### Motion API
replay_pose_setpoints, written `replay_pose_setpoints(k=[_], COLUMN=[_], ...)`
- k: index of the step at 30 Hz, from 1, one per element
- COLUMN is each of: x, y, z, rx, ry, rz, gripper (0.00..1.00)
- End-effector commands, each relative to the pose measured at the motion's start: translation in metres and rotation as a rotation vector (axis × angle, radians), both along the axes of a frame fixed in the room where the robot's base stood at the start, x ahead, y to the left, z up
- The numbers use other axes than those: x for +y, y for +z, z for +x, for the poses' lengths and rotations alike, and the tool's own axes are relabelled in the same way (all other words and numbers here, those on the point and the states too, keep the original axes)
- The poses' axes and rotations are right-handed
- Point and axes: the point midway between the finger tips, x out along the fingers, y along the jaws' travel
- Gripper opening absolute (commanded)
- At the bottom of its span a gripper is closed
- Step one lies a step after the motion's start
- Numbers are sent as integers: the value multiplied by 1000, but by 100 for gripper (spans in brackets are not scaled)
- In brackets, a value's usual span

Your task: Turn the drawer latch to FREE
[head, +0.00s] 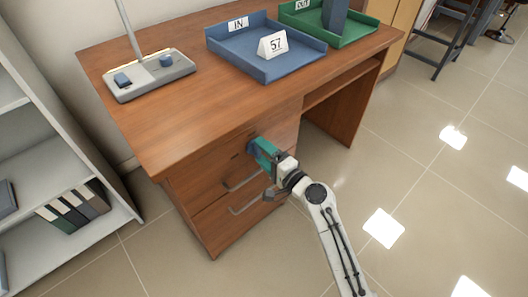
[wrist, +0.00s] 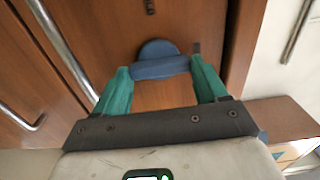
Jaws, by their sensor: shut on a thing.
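The drawer latch is a blue knob with a rounded back and a straight bar across it (wrist: 160,67), on the brown drawer front (wrist: 110,30). My gripper (wrist: 160,72) has its two green fingers on either side of the bar, shut on it. In the head view my gripper (head: 262,150) is at the upper part of the desk's drawer unit, and its fingers mostly hide the latch. A small dark mark (wrist: 150,6) and another dark mark (wrist: 196,47) are on the wood near the latch; I cannot read either.
Two drawer handles (head: 243,181) (head: 246,204) stick out below my gripper. The desk top (head: 190,105) overhangs above it, with a blue tray (head: 225,60) and a lamp base (head: 150,77). A shelf (head: 110,190) stands at left.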

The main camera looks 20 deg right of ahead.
Motion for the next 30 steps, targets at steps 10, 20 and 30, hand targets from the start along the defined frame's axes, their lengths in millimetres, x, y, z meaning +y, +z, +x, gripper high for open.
replay_pose_setpoints(k=[10, 20, 30], x=[-2, -2, -1], y=[-1, -1, 0], z=[0, 0, 0], rx=[11, 11, 11], ry=[-3, -3, -1], rz=[32, 32, 30], gripper=[42, 80, 98])
